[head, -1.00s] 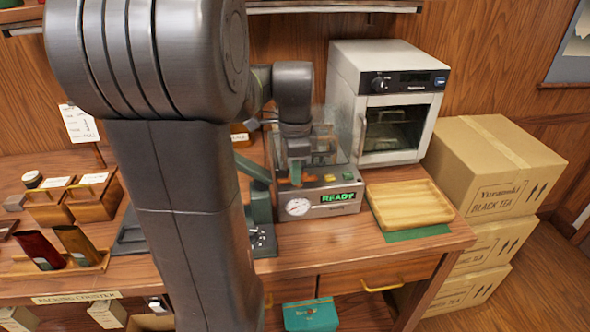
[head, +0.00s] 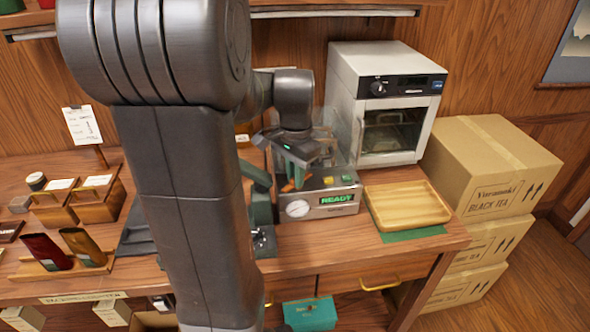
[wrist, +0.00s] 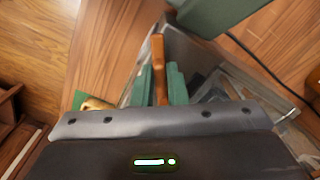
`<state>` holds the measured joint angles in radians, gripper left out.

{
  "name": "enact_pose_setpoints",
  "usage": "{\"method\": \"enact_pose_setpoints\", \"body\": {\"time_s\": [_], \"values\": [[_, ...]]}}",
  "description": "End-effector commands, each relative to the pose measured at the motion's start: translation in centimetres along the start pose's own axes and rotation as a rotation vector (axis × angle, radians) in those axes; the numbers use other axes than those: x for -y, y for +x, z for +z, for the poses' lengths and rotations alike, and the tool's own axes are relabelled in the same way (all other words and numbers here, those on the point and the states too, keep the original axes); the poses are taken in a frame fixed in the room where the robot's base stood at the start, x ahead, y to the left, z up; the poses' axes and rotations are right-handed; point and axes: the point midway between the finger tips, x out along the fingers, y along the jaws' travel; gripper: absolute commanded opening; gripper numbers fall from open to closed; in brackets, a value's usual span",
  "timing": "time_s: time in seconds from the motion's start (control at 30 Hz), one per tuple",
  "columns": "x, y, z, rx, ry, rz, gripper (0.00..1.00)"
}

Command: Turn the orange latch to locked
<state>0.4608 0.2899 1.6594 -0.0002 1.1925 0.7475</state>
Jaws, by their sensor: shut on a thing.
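The orange latch (wrist: 158,52) is a slim bar between the two green fingers of my gripper (wrist: 160,85) in the wrist view. My gripper is shut on it. In the head view the latch (head: 290,186) shows as a small orange piece under the tilted gripper (head: 297,167), at the left of the sealing machine's top. The grey machine (head: 345,209) has a lit green READY display (head: 338,198) and a round gauge (head: 297,209). The gripper partly hides the latch's base, and I cannot read any lock mark.
A wooden tray (head: 440,195) lies on a green mat right of the machine. A white oven (head: 340,95) stands behind, with stacked cartons (head: 490,240) at the right. A clear cover rises around the machine's back. Tea pouches and boxes are on the counter's left.

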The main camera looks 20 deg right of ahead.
Motion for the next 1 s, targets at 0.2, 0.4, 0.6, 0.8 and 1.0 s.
{"method": "enact_pose_setpoints", "body": {"time_s": [0.2,0.4,0.6,0.8,1.0], "values": [[-0.15,-0.19,-0.02,0.0,-0.204,0.0,0.0],[-0.27,-0.15,-0.06,0.0,-0.393,0.0,0.0],[-0.39,-0.12,-0.12,0.001,-0.58,0.0,0.0],[-0.45,-0.11,-0.21,0.0,-0.745,0.0,0.0],[-0.5,-0.09,-0.28,-0.001,-0.872,0.0,0.0]]}}
